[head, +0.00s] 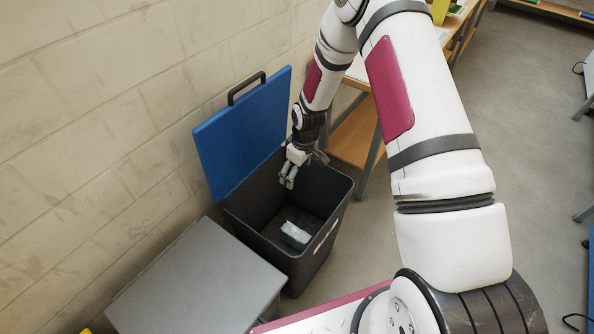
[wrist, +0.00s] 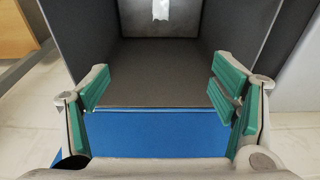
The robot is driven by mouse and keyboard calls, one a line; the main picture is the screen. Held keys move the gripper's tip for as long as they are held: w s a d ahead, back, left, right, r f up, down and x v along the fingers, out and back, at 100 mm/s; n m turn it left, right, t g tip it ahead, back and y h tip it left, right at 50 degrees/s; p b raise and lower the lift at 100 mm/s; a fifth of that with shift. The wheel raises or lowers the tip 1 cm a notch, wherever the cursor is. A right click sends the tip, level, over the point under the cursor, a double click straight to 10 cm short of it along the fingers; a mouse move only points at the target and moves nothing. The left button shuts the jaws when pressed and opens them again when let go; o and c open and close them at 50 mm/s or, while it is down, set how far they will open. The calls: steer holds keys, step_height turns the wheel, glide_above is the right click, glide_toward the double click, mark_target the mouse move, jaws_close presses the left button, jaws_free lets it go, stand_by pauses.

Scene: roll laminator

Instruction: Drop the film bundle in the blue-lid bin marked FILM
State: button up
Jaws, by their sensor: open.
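The dark grey bin (head: 262,213) stands by the wall with its blue lid (head: 240,130) swung up and open. A pale, greyish bundle (head: 295,235) lies inside the bin near its front wall, apart from my gripper. A pale, shiny patch (wrist: 162,10) at the top of the wrist view seems to be the same bundle. My gripper (head: 288,181) is at the bin's mouth near the lid side. Its fingers (wrist: 160,80) are spread, with nothing between them. A whitish label shows on the bin's outer side, but its wording is not readable.
A grey-topped cabinet or table (head: 200,285) stands directly in front of the bin on the left. A wooden bench with a lower shelf (head: 355,135) is behind the bin to the right. The block wall (head: 90,120) runs along the left. Open floor (head: 520,130) lies to the right.

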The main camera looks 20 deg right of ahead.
step_height(320, 180, up, 12)
steer(key=s+d, duration=0.1)
steer(key=shift+s+f, duration=0.15)
steer(key=shift+s, duration=0.05)
stand_by(0.8)
steer(key=s+r+m+h, duration=0.1)
steer(key=s+r, duration=0.2)
steer(key=r, duration=0.4)
steer(key=s+r+m+t, duration=0.1)
steer(key=s+r, duration=0.3)
steer(key=r, duration=0.3)
steer(key=s+r+m+h, duration=0.1)
steer(key=s+r, duration=0.2)
steer(key=r, duration=0.4)
steer(key=s+r+m+t, duration=0.1)
steer(key=s+r, duration=0.3)
steer(key=s, duration=0.6)
steer(key=s+r+m+t+y, duration=0.1)
steer(key=s+r+m, duration=0.2)
steer(key=s, duration=0.7)
steer(key=shift+s+a+r, duration=0.35)
steer(key=shift+r, duration=0.6)
steer(key=shift+c, duration=0.3)
